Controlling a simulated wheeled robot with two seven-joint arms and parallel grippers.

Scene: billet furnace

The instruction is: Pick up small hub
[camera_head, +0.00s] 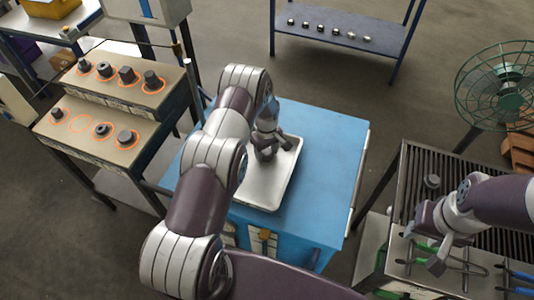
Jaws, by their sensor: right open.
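Several dark metal parts stand in orange rings on the two-step rack at the left, such as one on the upper step (104,70) and one on the lower step (102,130). One ring on the lower step (80,121) is empty. I cannot tell which part is the small hub. My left gripper (270,152) points down over the white tray (262,195) on the blue cabinet; its fingers are too small and dark to show whether it holds anything. My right gripper (428,242) is open over the slatted bench at the right.
The blue cabinet top (325,165) is clear around the tray. Green-handled and blue-handled tools (465,268) lie at the slatted bench's (405,180) front. A green fan (505,85) stands behind it. A blue shelf (345,30) with small parts is at the back.

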